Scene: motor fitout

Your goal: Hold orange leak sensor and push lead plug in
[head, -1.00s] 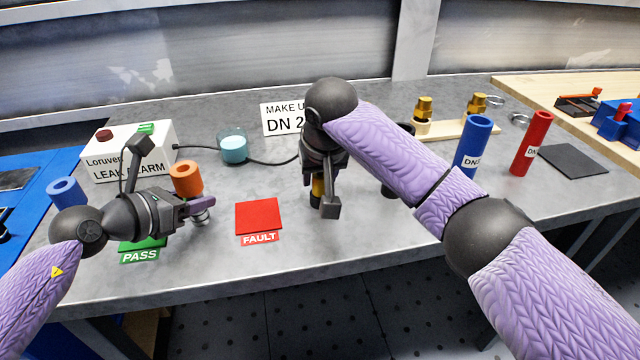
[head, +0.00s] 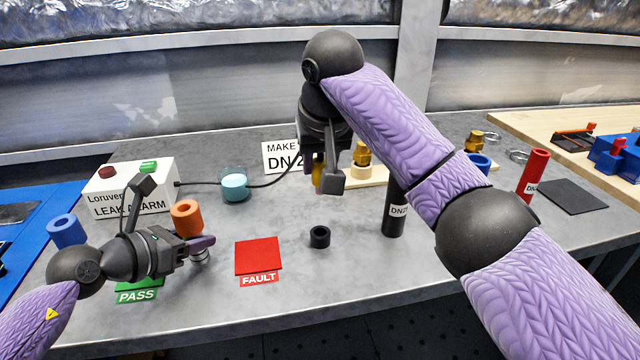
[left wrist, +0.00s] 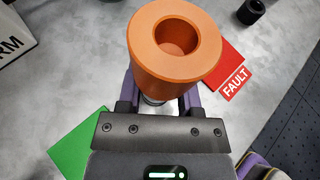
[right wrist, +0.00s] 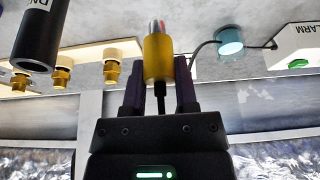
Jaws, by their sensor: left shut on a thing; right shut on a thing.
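The orange leak sensor (head: 186,217), a hollow cylinder, is in my left gripper (head: 201,246), held upright just above the table near the green pad. In the left wrist view its open round end (left wrist: 155,75) faces the camera, and the fingers are shut around its narrower lower part. My right gripper (head: 325,178) is shut on the yellow lead plug (right wrist: 158,60), raised above the table, well right of the sensor. The plug has a silver tip and a black lead (head: 262,183) behind it. In the head view the gripper mostly hides the plug.
The alarm box (head: 130,188) and a jar of blue liquid (head: 234,186) stand at the back left. The red FAULT pad (head: 258,256), a black ring (head: 319,237) and a black cylinder (head: 392,218) lie to the right. A blue cylinder (head: 67,230) stands left.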

